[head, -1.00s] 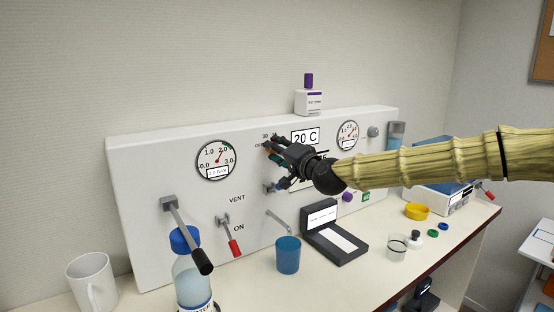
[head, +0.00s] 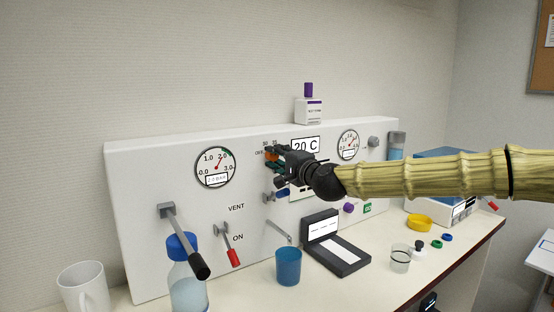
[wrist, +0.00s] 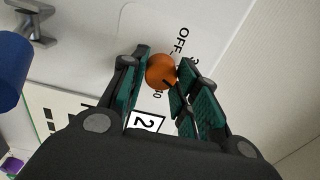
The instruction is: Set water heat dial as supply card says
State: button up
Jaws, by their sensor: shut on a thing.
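The orange dial (wrist: 162,71) sits on the white panel (head: 130,180), with OFF and partly hidden numbers printed around it. A bit of the orange dial also shows in the head view (head: 271,156). My gripper (head: 272,160) is shut on it; in the wrist view the green-padded fingers (wrist: 160,78) lie on both sides of it. The display (head: 305,146) just right of the dial reads 20 C. A white sheet (head: 299,194) on the panel is mostly hidden behind my gripper. I cannot tell which card is the supply card.
A black case with white labels (head: 337,253), a blue cup (head: 288,266), a blue-capped bottle (head: 188,292) and a white mug (head: 85,287) stand on the counter. Levers with black (head: 199,266) and red (head: 233,258) grips stick out at left.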

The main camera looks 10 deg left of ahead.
jog(key=shift+d, duration=0.1)
jog(key=o, duration=1)
jog(key=v, duration=1.2)
